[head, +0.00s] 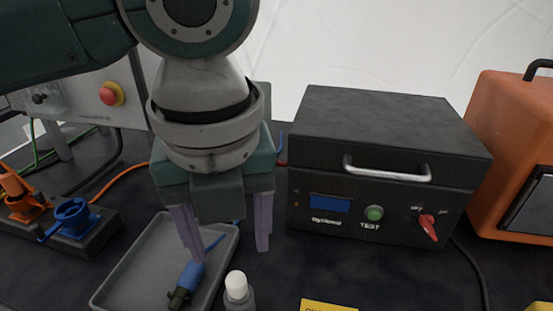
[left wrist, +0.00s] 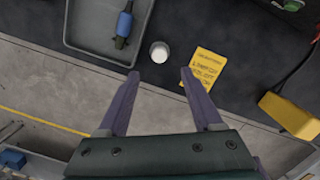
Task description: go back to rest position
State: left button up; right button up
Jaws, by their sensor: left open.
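My left gripper (head: 228,245) comes down from the top left in the head view, over the right part of the grey tray. Its two purple fingers are apart with nothing between them. In the left wrist view the open left gripper (left wrist: 160,75) points toward a small white-capped bottle (left wrist: 159,52), which stands beyond the fingertips. The bottle (head: 237,288) also shows at the bottom of the head view. My right gripper is in neither view.
A grey tray (head: 127,277) holds a blue and black tool (head: 189,280). A black test box (head: 375,160) with a handle stands right of the gripper. A yellow note (left wrist: 207,72) lies right of the bottle. Blue and orange fittings (head: 72,217) stand at left. An orange case (head: 500,130) is far right.

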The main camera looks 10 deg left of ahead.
pick_arm(q)
jog(key=s+d+r+n+h+p, duration=0.1)
jog(key=s+d+n+h+p, duration=0.25)
jog(key=s+d+n, duration=0.5)
jog(key=s+a+n+t+y+p, duration=0.1)
jog(key=s+a+n, duration=0.2)
jog(key=a+n, duration=0.65)
jog(key=s+a+n+t+y+p, duration=0.15)
jog(key=s+a+n, duration=0.25)
jog(key=a+n, duration=0.55)
notch_tip(320, 180, up, 38)
jog(key=d+n+p, duration=0.1)
jog(key=p, duration=3.6)
jog(key=shift+w+d+r+n+p, duration=0.15)
jog(key=shift+d+r+n+p, duration=0.1)
jog(key=shift+d+n+p, duration=0.15)
jog(key=shift+f, duration=0.1)
jog(key=shift+a, duration=0.1)
